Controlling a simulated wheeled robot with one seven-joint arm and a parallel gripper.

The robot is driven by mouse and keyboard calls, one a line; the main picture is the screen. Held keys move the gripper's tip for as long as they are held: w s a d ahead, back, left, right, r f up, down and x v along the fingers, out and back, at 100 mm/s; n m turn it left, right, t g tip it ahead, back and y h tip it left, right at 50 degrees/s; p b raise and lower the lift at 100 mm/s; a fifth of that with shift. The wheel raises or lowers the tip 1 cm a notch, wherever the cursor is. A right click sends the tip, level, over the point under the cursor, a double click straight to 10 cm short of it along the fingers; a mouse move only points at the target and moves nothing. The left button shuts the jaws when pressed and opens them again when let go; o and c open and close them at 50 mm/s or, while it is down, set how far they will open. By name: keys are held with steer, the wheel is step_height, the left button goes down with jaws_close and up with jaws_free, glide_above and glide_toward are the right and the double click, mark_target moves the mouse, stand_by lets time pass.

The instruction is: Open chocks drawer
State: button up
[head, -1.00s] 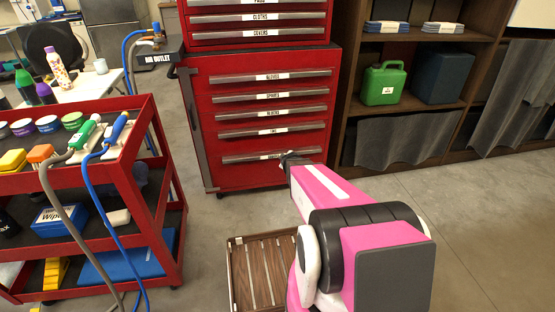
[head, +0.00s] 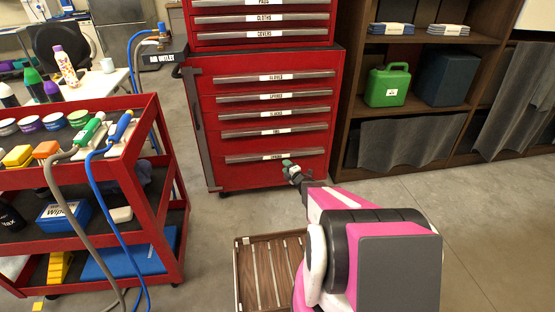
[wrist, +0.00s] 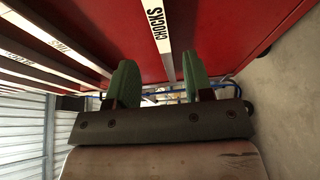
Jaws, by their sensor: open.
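The chocks drawer (head: 245,166) is the lowest drawer of the red cabinet and looks shut. Its long grey handle (head: 238,160) carries a white label, which reads CHOCKS in the wrist view (wrist: 157,30). My gripper (head: 290,169) is open, in front of the right part of this handle and slightly below it in the head view. In the wrist view its two green finger pads stand apart, with the handle's line running toward the gap between them. I cannot tell whether the handle lies between the pads. Nothing is held.
More labelled drawers (head: 275,95) lie above. A red cart (head: 150,170) with bottles and hoses stands at left. A wooden slatted crate (head: 240,270) sits on the floor beside my arm. Brown shelves (head: 440,112) stand at right. The floor before the cabinet is mostly clear.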

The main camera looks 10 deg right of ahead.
mark_target(276, 157)
steer(key=x, duration=0.9)
steer(key=shift+w, duration=0.25)
steer(key=shift+c, duration=0.3)
jaws_close()
